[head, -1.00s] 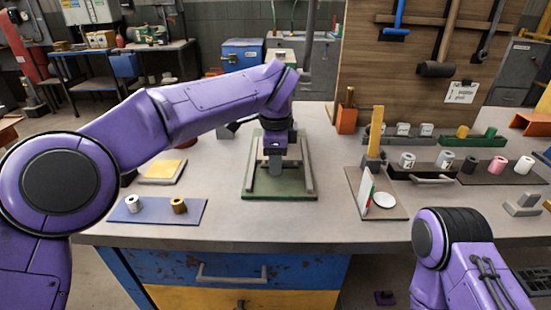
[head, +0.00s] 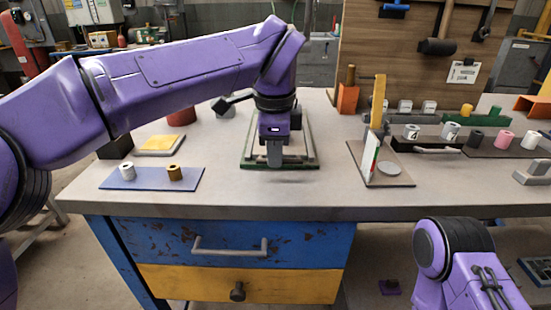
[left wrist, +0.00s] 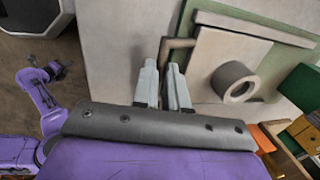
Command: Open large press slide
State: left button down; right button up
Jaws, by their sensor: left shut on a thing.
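The large press slide (head: 250,158) is a flat grey frame with side rails on a green base on the bench. In the left wrist view, a pale plate (left wrist: 207,60) with a grey hollow ring (left wrist: 236,82) on it lies over the green base (left wrist: 300,38). My left gripper (head: 273,158) points down at the front end of the slide. Its fingers (left wrist: 163,82) are shut on the slide's handle bar (left wrist: 178,44), partly hidden between them. My right arm is at the lower right of the head view. A small purple gripper end (left wrist: 54,71) shows at left in the left wrist view, its fingers unclear.
A blue mat (head: 150,180) with two small cylinders lies left of the press. A stand with a yellow post (head: 378,100) and a rack of cylinders (head: 430,145) stand to the right. Blue and yellow drawers (head: 230,245) are below.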

pick_arm(q)
jog(key=shift+s+r, duration=0.1)
jog(key=shift+s, duration=0.15)
jog(key=c, duration=1.2)
grip_release()
jog(key=shift+o, duration=0.2)
notch_tip(320, 180, up, 10)
jog(key=s+p, duration=0.2)
jog(key=p, duration=0.1)
jog(key=shift+r, duration=0.15)
